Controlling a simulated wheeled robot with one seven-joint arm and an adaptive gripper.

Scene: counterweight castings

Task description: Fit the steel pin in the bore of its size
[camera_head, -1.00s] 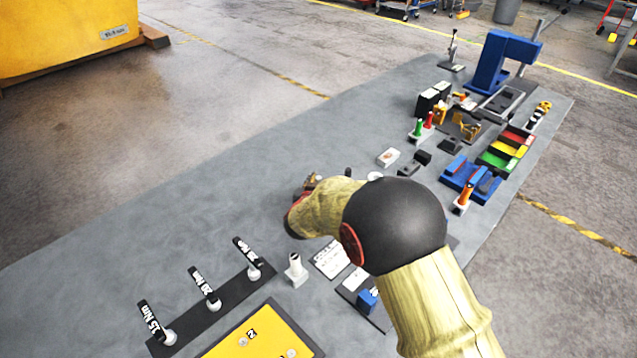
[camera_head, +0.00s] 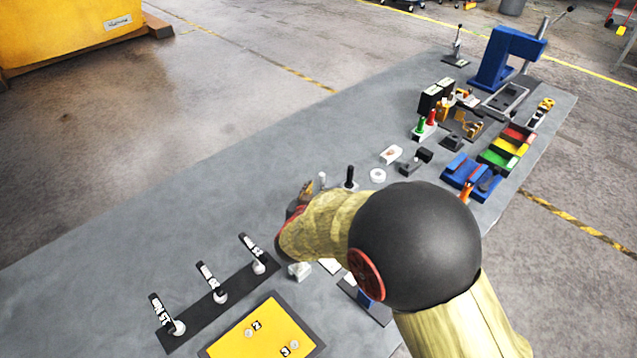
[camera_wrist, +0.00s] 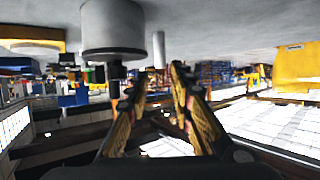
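A slim pale steel-coloured pin (camera_head: 322,180) stands upright on the bench just beyond my gripper (camera_head: 303,193). It appears to be the light cylinder (camera_wrist: 158,49) in the upside-down wrist view, beyond the fingertips and apart from them. My gripper (camera_wrist: 161,72) shows its two fingers apart there, with nothing visible between them. A thick whitish cylinder (camera_wrist: 113,29) with a dark stub is close on the left of that view. A yellow plate (camera_head: 232,349) with numbered round fittings lies at the near edge. I cannot tell which bore matches the pin.
A black pin (camera_head: 350,177) and a white ring (camera_head: 377,176) stand right of the pale pin. A dark strip with several labelled handles (camera_head: 211,283) lies at near left. A white block (camera_head: 299,271) is partly hidden by my arm. The bench's left side is clear.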

